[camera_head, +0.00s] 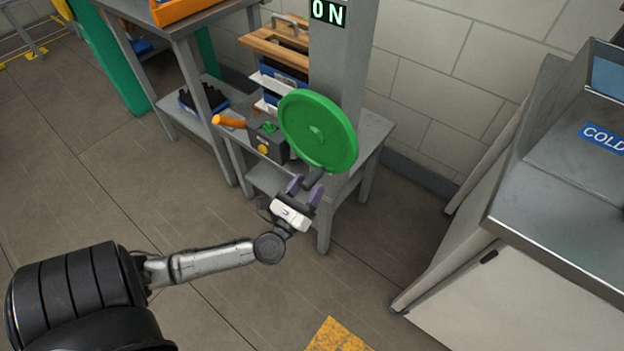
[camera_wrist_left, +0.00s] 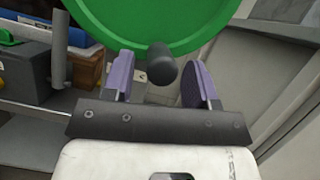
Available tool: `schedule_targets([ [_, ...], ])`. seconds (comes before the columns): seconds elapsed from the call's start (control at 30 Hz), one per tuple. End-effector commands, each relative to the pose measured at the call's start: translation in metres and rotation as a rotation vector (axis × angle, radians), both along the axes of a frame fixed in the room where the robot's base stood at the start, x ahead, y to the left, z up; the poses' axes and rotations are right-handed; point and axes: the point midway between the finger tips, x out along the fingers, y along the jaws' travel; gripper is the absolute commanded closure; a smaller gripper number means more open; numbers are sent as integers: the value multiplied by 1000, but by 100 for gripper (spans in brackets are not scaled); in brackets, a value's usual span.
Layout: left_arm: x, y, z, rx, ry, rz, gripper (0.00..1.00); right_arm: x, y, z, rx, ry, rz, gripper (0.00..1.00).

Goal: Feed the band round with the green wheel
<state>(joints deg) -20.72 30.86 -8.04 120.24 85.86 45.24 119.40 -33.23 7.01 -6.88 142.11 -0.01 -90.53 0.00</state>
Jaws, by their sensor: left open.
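The green wheel (camera_head: 317,130) is a large disc on the front of a grey column with a lit "ON" sign. A dark handle knob (camera_head: 313,178) sticks out from its lower edge. My left gripper (camera_head: 304,186) is at the wheel's lower edge, with its purple fingers spread. In the left wrist view the wheel (camera_wrist_left: 150,22) fills the top, and the dark knob (camera_wrist_left: 161,64) shows between the two open fingers (camera_wrist_left: 160,82); I cannot tell whether either touches it. The band itself is not clearly seen. My right gripper is not in view.
A metal counter marked "COLD" (camera_head: 604,138) stands right. Open floor lies in front.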

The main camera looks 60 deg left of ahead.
Motion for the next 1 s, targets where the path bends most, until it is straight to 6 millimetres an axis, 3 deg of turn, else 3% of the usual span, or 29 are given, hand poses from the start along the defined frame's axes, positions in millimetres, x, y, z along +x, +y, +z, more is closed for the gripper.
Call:
schedule_targets([
  [0.23, 17, 7, 7, 0, 0, 1, 47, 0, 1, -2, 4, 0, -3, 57],
  [0.63, 21, 8, 9, 1, 2, 2, 47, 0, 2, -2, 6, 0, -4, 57],
  [1.0, 20, 8, 8, 0, 1, 1, 83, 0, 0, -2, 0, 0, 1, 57],
])
